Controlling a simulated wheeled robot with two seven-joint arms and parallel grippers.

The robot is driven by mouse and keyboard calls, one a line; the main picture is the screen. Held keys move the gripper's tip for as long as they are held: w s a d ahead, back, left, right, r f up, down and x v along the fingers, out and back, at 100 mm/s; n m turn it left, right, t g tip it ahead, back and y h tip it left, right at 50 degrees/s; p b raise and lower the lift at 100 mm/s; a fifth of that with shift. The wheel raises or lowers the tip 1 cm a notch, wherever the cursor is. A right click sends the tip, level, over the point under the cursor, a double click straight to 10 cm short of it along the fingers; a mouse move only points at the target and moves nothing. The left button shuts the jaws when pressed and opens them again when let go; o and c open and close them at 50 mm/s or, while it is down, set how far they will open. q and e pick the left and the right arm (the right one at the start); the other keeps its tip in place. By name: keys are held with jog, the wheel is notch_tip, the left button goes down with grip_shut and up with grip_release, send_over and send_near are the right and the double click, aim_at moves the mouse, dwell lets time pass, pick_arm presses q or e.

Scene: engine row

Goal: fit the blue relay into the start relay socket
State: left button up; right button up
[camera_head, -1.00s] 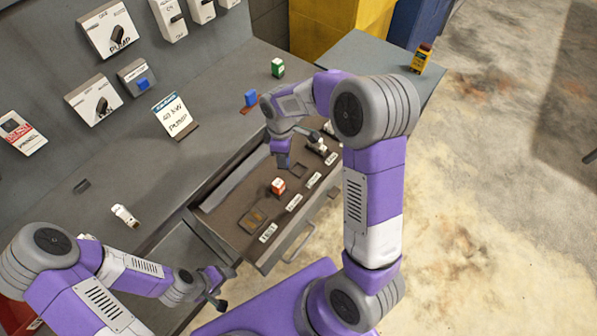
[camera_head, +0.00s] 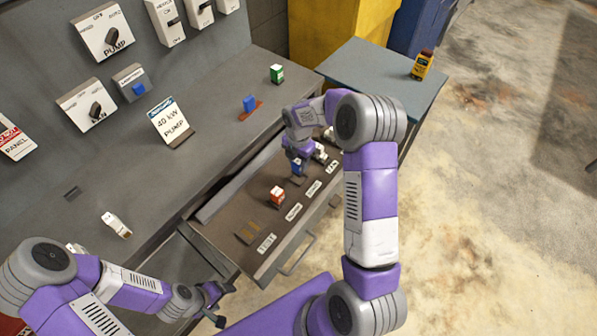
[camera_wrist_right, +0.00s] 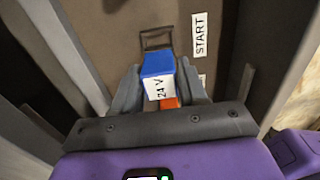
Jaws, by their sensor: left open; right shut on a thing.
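The blue relay (camera_wrist_right: 157,64), with a white "24 V" label and an orange part, is between the fingers of my right gripper (camera_wrist_right: 160,88) in the right wrist view. The start relay socket (camera_wrist_right: 157,38) is a dark rectangular recess beside the START label (camera_wrist_right: 200,34), just beyond the relay's far end. I cannot tell whether the relay touches it. In the head view my right gripper (camera_head: 298,178) is low over the drawer panel, and a bit of blue relay (camera_head: 297,167) shows. My left gripper (camera_head: 222,303) is open and empty at the drawer's near left.
The open drawer (camera_head: 225,205) carries a red relay (camera_head: 277,197) and an empty socket (camera_head: 250,231). On the counter stand another blue block (camera_head: 250,104), a green block (camera_head: 277,73) and a pump sign (camera_head: 170,122). A yellow device (camera_head: 422,64) is on the side table (camera_head: 375,75).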

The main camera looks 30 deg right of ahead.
aim_at(299, 168)
jog(key=shift+f+b, duration=0.4)
jog(key=shift+f, duration=1.95)
jog(key=shift+f, duration=0.1)
jog(key=o, duration=1.2)
jog(key=shift+c, duration=0.2)
jog(key=shift+r, duration=0.25)
notch_tip(299, 168, up, 12)
jog(key=shift+f+p, duration=0.1)
jog(key=shift+p, duration=1.1)
